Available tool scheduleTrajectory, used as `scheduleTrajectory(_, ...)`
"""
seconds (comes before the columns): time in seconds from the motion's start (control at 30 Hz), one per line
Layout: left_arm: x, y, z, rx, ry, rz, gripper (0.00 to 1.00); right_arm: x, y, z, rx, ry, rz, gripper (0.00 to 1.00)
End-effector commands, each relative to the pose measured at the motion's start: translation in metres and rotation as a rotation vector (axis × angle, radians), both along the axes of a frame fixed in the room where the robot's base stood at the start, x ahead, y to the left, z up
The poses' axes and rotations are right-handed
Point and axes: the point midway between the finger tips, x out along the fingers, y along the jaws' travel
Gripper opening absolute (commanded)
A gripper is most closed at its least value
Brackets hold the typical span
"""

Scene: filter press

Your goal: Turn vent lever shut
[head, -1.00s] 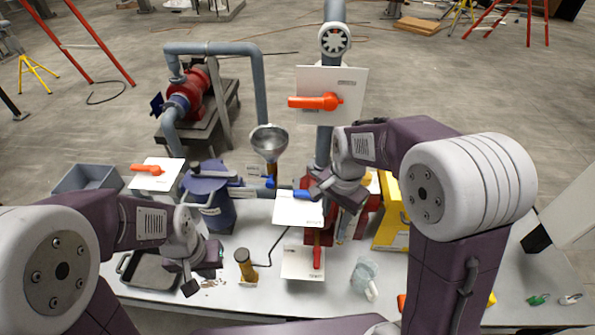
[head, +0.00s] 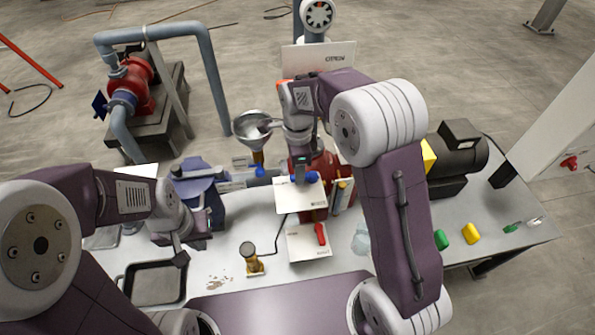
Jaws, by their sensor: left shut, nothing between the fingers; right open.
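Several levers sit on white plates, and I cannot read which plate is marked vent. A blue lever (head: 312,176) is on the middle white plate (head: 300,197), partly hidden by my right gripper (head: 302,170). The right gripper points down at this lever, jaws open; contact cannot be told. A red lever (head: 320,234) stands upright on the lower plate (head: 306,243). The upper plate (head: 322,57) is partly covered by my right arm, which hides most of its orange lever. My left gripper (head: 181,256) is shut and empty above the right side of a dark tray.
The dark tray (head: 155,285) is at the front left of the table. A metal funnel (head: 250,125) and blue vessel (head: 198,178) stand behind. A brass-coloured stand (head: 250,260) is left of the lower plate. Yellow (head: 471,233) and green (head: 442,240) pieces lie right.

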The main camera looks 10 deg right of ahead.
Motion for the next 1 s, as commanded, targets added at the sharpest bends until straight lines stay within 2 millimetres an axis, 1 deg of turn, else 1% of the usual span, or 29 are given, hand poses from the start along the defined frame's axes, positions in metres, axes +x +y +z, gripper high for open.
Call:
scheduleTrajectory(0.03,0.0001,0.0,0.0003,0.0,0.0,0.0,0.0,-0.0002,-0.0002,-0.0053,0.0,0.001,0.0,0.42)
scheduleTrajectory(0.13,0.0001,0.0,0.0003,0.0,0.0,0.0,0.0,-0.0001,-0.0002,-0.0113,0.0,0.0,0.0,0.42)
scheduleTrajectory(0.37,0.0001,0.0,0.0003,0.0,0.0,0.0,0.0,0.0001,-0.0001,-0.0126,0.0,-0.001,0.001,0.42)
scheduleTrajectory(0.47,0.0001,0.0,0.0003,0.0,0.0,0.0,0.0,0.0001,-0.0001,-0.0124,0.0,-0.001,0.001,0.17)
scheduleTrajectory(0.5,0.0001,0.0,0.0003,0.0,0.0,0.0,0.0,0.0001,-0.0001,-0.0124,0.0,-0.001,0.001,0.06)
scheduleTrajectory(0.53,0.0001,0.0,0.0003,0.0,0.0,0.0,0.0,0.0001,-0.0001,-0.0124,0.0,-0.001,0.001,0.0)
scheduleTrajectory(0.83,0.0,0.0,0.0018,0.0,0.0,0.0,0.0,-0.0007,-0.0003,-0.0115,0.0,-0.001,0.021,0.0)
scheduleTrajectory(1.0,0.0001,0.0,0.0061,0.0,0.0,0.0,0.0,-0.0035,-0.0004,-0.0105,0.0,-0.001,0.092,0.0)
